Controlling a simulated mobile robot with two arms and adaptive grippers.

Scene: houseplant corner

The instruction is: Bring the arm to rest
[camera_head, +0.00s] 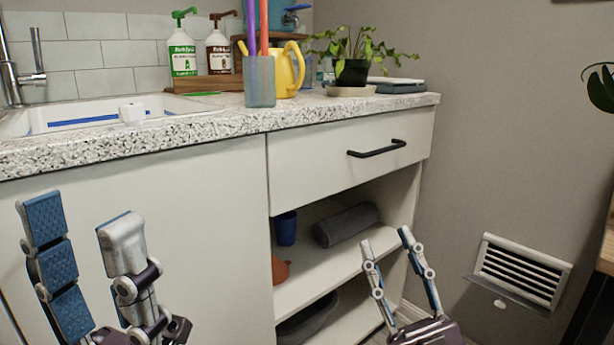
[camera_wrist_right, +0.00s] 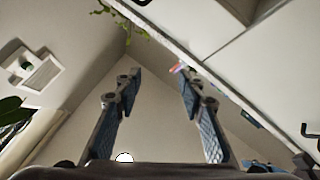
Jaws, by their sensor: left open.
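My left gripper (camera_head: 82,212) is at the lower left of the head view, in front of the white cabinet. Its fingers are wide apart with nothing between them. My right gripper (camera_head: 386,238) is at the lower middle right, in front of the open shelves and below the drawer. Its two fingers point up and are apart and empty. In the right wrist view, the right gripper (camera_wrist_right: 160,74) also shows a clear gap between its fingers. The task names no object.
The speckled counter (camera_head: 225,121) holds a grey cup (camera_head: 260,85), a yellow watering can (camera_head: 286,72), two pump bottles and a potted plant (camera_head: 352,70). A drawer handle (camera_head: 376,149) sticks out. The shelves hold a rolled grey towel (camera_head: 346,224) and a blue cup (camera_head: 285,229). A wall vent (camera_head: 520,272) is right.

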